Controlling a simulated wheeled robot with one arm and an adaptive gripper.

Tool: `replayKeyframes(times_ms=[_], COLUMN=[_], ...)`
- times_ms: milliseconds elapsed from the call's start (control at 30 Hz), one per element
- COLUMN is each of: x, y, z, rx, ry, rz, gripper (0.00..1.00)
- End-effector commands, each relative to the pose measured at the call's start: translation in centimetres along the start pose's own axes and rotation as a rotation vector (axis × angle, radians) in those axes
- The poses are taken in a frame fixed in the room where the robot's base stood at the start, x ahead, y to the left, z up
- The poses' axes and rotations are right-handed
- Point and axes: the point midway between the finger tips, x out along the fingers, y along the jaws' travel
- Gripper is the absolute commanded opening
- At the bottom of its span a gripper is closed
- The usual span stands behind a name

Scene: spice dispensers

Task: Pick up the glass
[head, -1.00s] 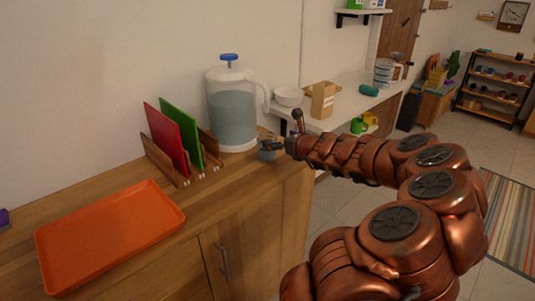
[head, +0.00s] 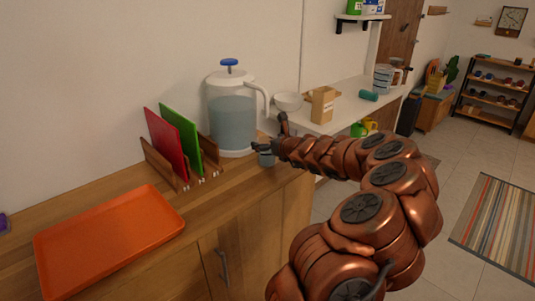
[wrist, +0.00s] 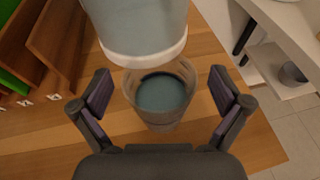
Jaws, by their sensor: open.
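A clear glass (wrist: 160,98) with bluish liquid inside stands upright on the wooden counter, in the middle of the wrist view. My gripper (wrist: 160,93) is open, with one finger on each side of the glass and a visible gap on both sides. In the head view the glass (head: 266,159) shows only partly at the tip of my arm, and my gripper (head: 268,140) is small there, at the right end of the counter.
A large pitcher (head: 231,118) of bluish liquid with a blue knob stands just behind the glass. A rack holds a red board (head: 167,145) and a green board (head: 181,135). An orange tray (head: 108,238) lies at the front left. A white shelf (head: 345,108) is beyond, at right.

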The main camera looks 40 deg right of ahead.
Motion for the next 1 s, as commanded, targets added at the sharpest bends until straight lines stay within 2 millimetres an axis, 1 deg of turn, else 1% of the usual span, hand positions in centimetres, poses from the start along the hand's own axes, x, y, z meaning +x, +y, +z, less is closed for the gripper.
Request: replayKeyframes(times_ms=[100, 333, 1000], x=[0.42, 0.46, 0.44], y=[-0.03, 0.02, 0.01], z=[0.08, 0.09, 0.07], rx=[-0.001, -0.001, 0.000], ry=[-0.001, -0.001, -0.001], rz=[-0.001, 0.000, 0.000], gripper=[1.00, 1.00, 0.30])
